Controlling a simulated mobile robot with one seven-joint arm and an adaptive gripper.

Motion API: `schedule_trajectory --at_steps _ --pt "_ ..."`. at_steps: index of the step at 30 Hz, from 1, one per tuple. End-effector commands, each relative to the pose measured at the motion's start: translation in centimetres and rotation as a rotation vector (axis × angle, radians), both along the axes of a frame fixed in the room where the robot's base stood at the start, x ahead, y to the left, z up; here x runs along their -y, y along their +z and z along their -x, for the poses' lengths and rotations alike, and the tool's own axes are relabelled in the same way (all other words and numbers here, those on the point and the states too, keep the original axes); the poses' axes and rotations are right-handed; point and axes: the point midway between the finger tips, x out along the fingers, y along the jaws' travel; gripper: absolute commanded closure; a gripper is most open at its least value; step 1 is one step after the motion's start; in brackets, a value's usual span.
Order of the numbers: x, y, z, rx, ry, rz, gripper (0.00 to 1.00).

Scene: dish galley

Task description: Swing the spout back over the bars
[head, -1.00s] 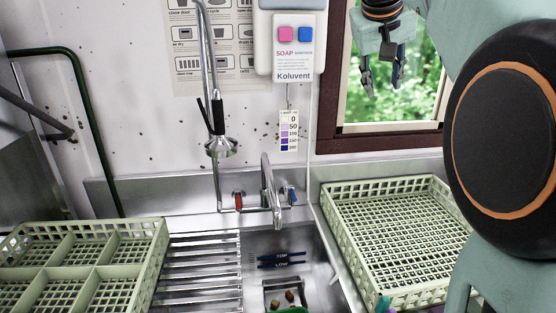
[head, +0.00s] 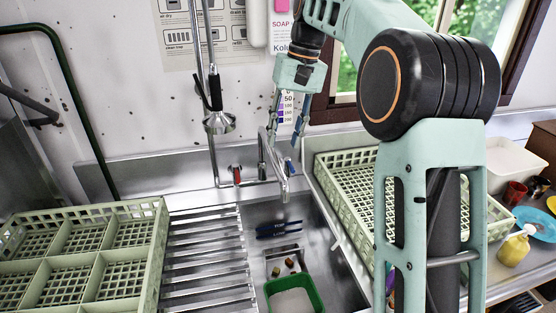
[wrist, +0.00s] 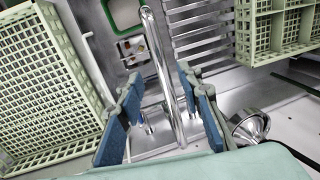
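The metal spout (head: 274,160) rises from the tap between a red-marked and a blue-marked handle and reaches forward over the sink basin (head: 262,215), right of the bars (head: 205,262). In the wrist view, the spout (wrist: 163,75) runs between my gripper's two blue-padded fingers, with its tip over the basin and the bars (wrist: 200,35) to its right. My gripper (head: 284,143) is open, pointing down just behind and above the spout. A gap shows on each side of the spout in the wrist view; contact cannot be told.
A hanging spray head (head: 219,122) is close to the left of my gripper. A compartment rack (head: 165,225) stands left of the bars and a green rack (head: 335,200) right of the basin. A green-rimmed tub (head: 318,292) is in the basin. Dishes and a yellow bottle (head: 514,250) are far right.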

Motion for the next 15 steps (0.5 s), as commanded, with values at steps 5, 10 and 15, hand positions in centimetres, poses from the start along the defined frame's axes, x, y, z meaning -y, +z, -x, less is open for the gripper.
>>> schedule_trajectory --at_steps 5,10,15 --pt "-0.7 -3.4 0.2 -0.002 0.002 0.002 0.67" --pt "-1.1 -5.6 0.3 -0.001 0.001 0.001 0.67" --pt "-1.3 -6.6 0.3 0.002 0.001 0.002 0.67"
